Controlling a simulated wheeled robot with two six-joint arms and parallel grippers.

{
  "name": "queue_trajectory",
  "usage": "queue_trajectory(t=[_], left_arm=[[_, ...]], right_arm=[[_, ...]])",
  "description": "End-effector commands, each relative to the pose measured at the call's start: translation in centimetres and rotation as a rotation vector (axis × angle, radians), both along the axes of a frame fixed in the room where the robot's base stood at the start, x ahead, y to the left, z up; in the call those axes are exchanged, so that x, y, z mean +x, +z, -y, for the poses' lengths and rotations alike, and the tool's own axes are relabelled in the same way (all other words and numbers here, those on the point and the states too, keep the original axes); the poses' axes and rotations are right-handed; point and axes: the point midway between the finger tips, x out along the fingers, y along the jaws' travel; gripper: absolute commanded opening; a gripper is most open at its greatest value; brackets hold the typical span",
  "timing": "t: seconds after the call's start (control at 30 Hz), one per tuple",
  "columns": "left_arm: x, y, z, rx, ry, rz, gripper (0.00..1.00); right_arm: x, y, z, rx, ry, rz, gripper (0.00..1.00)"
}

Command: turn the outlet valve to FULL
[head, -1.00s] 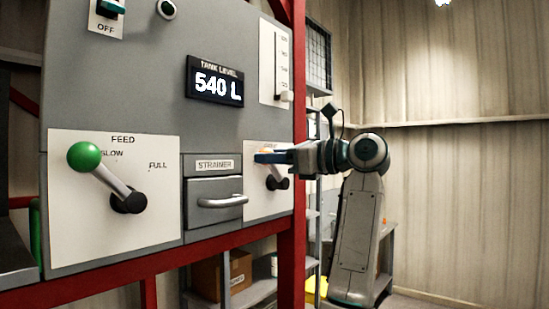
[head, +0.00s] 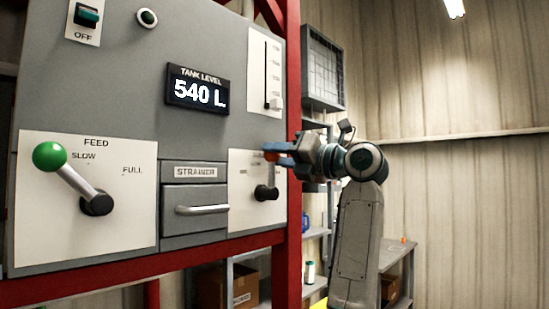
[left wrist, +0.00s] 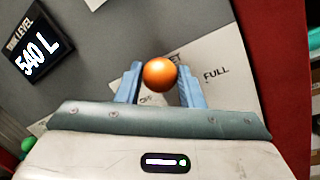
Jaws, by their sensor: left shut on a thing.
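The outlet valve is a lever with an orange ball knob (head: 271,156) on a dark pivot (head: 266,193), on a white plate at the panel's right. Its lever stands about upright. My left gripper (head: 281,155) has its blue fingers shut on the knob. In the left wrist view the orange knob (left wrist: 159,73) sits between the two blue fingers. The FULL mark (left wrist: 216,74) shows to the right of the knob there, and the rest of the label is partly covered. My right gripper is not in view.
The feed lever with its green knob (head: 49,156) points toward SLOW. The strainer drawer (head: 195,209) is closed, between the two plates. The tank level display (head: 197,90) reads 540 L. A red post (head: 293,200) stands just right of the valve plate.

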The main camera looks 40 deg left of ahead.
Motion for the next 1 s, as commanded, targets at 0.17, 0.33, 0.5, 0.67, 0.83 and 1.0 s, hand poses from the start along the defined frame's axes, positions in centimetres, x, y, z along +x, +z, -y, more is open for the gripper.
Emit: queue_trajectory(t=[0.17,0.33,0.5,0.67,0.83,1.0], left_arm=[[1.5,-0.4,0.1,0.013,-0.001,-0.171,0.0],[2.7,-0.8,0.2,0.026,0.0,-0.329,0.0],[3.8,-1.4,0.3,0.036,0.001,-0.477,0.0],[4.6,-1.9,0.4,0.046,0.001,-0.592,0.0],[5.2,-2.4,0.4,0.053,0.001,-0.684,0.0],[5.5,-2.7,0.4,0.057,0.001,-0.739,0.0]], right_arm=[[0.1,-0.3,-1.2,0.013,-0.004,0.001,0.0],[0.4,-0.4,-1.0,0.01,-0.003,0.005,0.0],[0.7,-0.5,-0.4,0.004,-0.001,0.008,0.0],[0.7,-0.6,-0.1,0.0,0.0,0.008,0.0],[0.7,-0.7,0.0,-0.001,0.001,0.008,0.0],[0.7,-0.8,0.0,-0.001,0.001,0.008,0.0]])
